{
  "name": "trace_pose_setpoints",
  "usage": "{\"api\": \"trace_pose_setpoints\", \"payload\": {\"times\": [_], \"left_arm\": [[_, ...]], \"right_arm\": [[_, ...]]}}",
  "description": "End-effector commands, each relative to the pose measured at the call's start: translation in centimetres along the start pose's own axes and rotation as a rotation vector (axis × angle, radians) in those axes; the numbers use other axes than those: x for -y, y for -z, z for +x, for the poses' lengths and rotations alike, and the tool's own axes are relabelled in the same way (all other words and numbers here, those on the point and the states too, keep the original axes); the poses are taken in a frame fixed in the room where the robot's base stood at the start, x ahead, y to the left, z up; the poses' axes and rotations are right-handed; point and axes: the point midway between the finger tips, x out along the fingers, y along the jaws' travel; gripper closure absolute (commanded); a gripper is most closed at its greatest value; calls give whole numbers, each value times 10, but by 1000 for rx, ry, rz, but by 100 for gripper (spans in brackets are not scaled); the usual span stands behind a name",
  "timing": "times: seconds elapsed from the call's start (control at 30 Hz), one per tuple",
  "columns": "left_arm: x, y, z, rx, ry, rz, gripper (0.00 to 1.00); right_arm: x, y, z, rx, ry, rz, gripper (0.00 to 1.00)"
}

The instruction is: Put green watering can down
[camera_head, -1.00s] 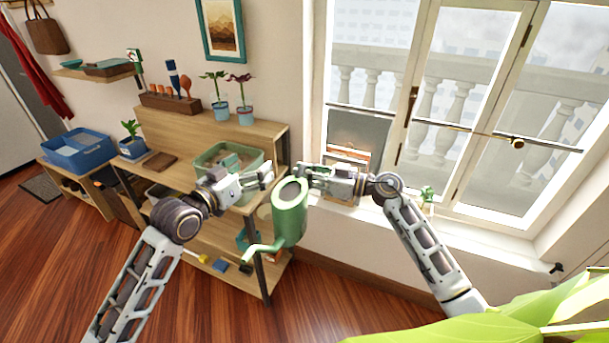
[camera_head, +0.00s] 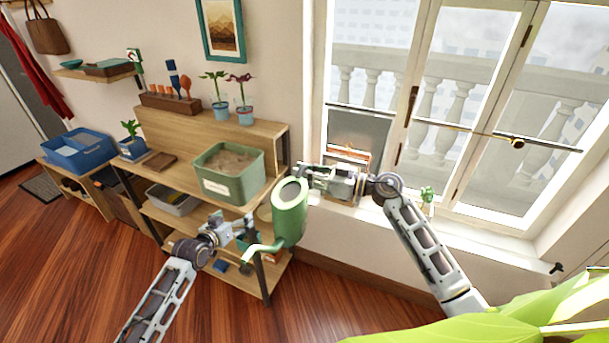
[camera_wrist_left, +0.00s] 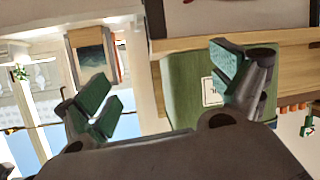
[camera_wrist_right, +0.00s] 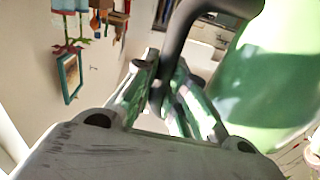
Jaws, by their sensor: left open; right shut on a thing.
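The green watering can (camera_head: 290,215) hangs in the air in front of the shelf's right end, spout toward the lower left. My right gripper (camera_head: 303,172) is shut on it at its upper right. In the right wrist view the fingers (camera_wrist_right: 158,88) close on the dark handle, and the green body (camera_wrist_right: 265,80) fills the right side. My left gripper (camera_head: 245,228) is open and empty, below the shelf top and left of the can's spout. In the left wrist view its fingers (camera_wrist_left: 168,95) are spread wide with nothing between them.
A green planter box of soil (camera_head: 230,187) stands on the wooden shelf unit (camera_head: 180,178). Two small potted plants (camera_head: 245,117) and a tool rack (camera_head: 170,103) stand behind it. The windowsill (camera_head: 470,235) is at the right. Large leaves (camera_head: 540,315) fill the lower right corner.

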Motion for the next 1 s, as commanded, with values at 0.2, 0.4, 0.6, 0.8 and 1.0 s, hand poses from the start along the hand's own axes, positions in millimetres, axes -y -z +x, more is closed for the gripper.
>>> {"api": "trace_pose_setpoints", "payload": {"times": [0.2,0.4,0.6,0.8,1.0], "left_arm": [[21,-61,10,78,46,-2,6],[38,-117,13,147,84,1,6],[52,-174,11,220,118,5,6],[64,-230,5,291,146,14,6],[73,-287,-7,365,170,24,6]], "right_arm": [[0,3,0,-5,0,1,100],[0,3,0,-5,0,1,100],[0,3,0,-5,0,1,100],[0,3,0,-5,0,1,100],[0,3,0,-5,0,1,100]]}}
